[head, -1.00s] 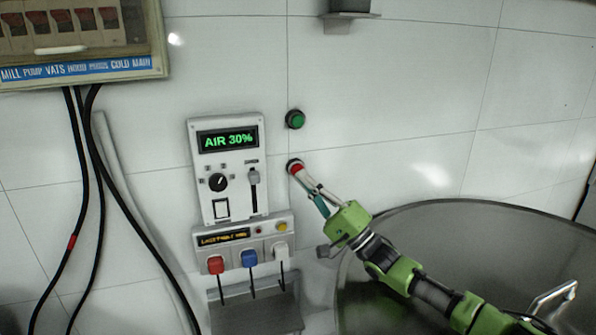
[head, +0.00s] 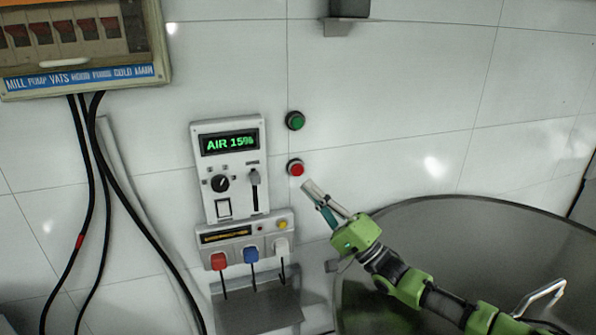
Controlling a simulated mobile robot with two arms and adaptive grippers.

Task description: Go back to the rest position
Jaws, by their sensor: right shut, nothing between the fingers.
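My right gripper (head: 308,189) is on a green and black arm that comes in from the lower right. Its fingers are shut with nothing between them. The fingertips are just below and right of the red button (head: 295,169) on the wall, apart from it. The green button (head: 295,121) is above the red one. The control panel (head: 230,170) to the left reads "AIR 15%". My left gripper is not in view.
A large grey vat (head: 470,225) with a metal handle (head: 540,298) is at the lower right, behind my arm. A breaker box (head: 85,82) with black cables hangs at upper left. Red, blue and white plugs (head: 250,255) sit below the panel. A small wall bracket (head: 346,25) is above.

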